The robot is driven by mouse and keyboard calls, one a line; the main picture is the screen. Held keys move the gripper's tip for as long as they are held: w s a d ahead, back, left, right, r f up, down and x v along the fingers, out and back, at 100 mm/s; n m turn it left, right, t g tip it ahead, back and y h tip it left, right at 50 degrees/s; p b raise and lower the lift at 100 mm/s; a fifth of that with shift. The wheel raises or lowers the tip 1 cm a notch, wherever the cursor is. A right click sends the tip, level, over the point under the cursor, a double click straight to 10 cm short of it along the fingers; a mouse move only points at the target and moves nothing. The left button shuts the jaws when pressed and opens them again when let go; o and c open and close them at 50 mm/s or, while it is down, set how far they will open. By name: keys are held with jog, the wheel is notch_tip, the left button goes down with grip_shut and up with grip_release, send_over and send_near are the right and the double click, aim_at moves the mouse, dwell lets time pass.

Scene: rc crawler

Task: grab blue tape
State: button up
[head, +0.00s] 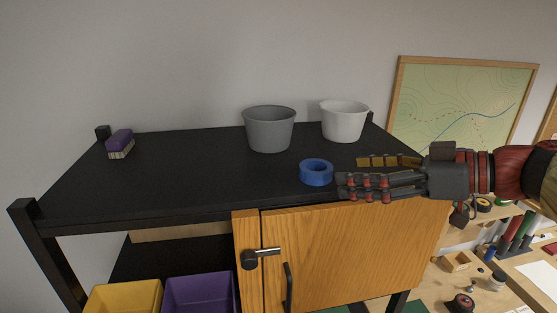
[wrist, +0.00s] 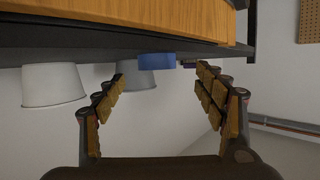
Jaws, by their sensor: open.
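The blue tape (head: 316,173) is a roll lying flat on the black top shelf, near its front edge. My gripper (head: 352,176) reaches in from the right with its fingers pointing left at the tape. The fingertips are close to the tape's right side, with a small gap. In the wrist view, which looks upside down, the tape (wrist: 157,61) shows ahead between the two spread fingers (wrist: 161,72). The gripper is open and nothing is between the fingers.
A grey bucket (head: 270,130) stands behind the tape, and a white bucket (head: 343,121) stands behind my fingers. A purple brush (head: 119,142) lies at the far left. The shelf top (head: 190,180) left of the tape is clear. A wooden door (head: 350,250) is below.

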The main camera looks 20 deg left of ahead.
aim_at(327, 169)
jog(key=shift+w+a, duration=0.15)
jog(key=shift+w, duration=0.25)
jog(key=shift+s+a+p, duration=0.25)
jog(key=shift+a+p, duration=0.2)
jog(key=shift+p, duration=0.05)
jog(key=x, duration=0.1)
jog(key=p+x, duration=0.1)
jog(key=x, duration=0.1)
jog(key=p+x, duration=0.1)
jog(key=shift+w+a+r, duration=0.3)
jog(key=shift+w+a, duration=0.05)
jog(key=shift+w, duration=0.1)
jog(key=shift+a+f, duration=0.25)
jog(key=shift+a, duration=0.2)
jog(key=shift+w, duration=0.1)
jog(key=shift+c, duration=1.1)
jog(key=c, duration=1)
